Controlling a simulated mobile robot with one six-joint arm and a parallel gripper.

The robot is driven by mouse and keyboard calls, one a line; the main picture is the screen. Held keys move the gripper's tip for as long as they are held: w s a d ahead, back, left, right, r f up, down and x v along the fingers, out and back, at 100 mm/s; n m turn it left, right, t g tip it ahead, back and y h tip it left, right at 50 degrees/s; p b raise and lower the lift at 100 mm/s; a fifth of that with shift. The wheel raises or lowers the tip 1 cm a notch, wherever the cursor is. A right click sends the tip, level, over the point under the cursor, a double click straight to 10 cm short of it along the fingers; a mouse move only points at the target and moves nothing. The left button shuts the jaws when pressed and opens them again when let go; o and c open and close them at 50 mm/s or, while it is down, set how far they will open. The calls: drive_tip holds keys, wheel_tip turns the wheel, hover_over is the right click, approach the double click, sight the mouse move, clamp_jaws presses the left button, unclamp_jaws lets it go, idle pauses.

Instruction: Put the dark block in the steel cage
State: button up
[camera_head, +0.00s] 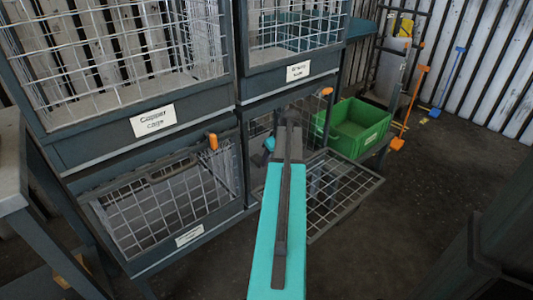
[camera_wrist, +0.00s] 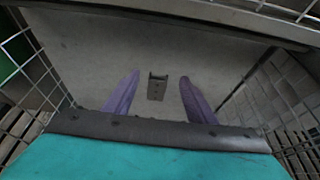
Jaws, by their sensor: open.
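A small dark block (camera_wrist: 157,88) with a notched end lies on the grey floor of a cage in the wrist view. My gripper (camera_wrist: 160,76) is open, its two purple fingers spread to either side of the block with a gap on each side. In the head view my arm reaches into the lower right cage, whose mesh door (camera_head: 345,194) is folded down open. The arm hides that cage's label, so I cannot read whether it is the steel cage. The block and the fingers cannot be made out in the head view.
The lower left cage (camera_head: 165,208) has its mesh door across its front. Above are a cage labelled copper (camera_head: 153,121) and another whose label (camera_head: 298,71) is unclear. A green crate (camera_head: 357,128) stands to the right. Wire mesh walls (camera_wrist: 292,110) flank my gripper. Open floor lies at right.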

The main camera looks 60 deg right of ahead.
drive_tip(key=shift+s+a+p, duration=0.15)
drive_tip(key=shift+s+a, duration=0.15)
drive_tip(key=shift+s, duration=0.65)
drive_tip(key=shift+s+a+p, duration=0.2)
drive_tip(key=shift+s+a, duration=0.1)
drive_tip(key=shift+s, duration=0.7)
drive_tip(key=shift+s+a+p, duration=0.15)
drive_tip(key=shift+s+a, duration=0.15)
drive_tip(key=shift+s, duration=0.65)
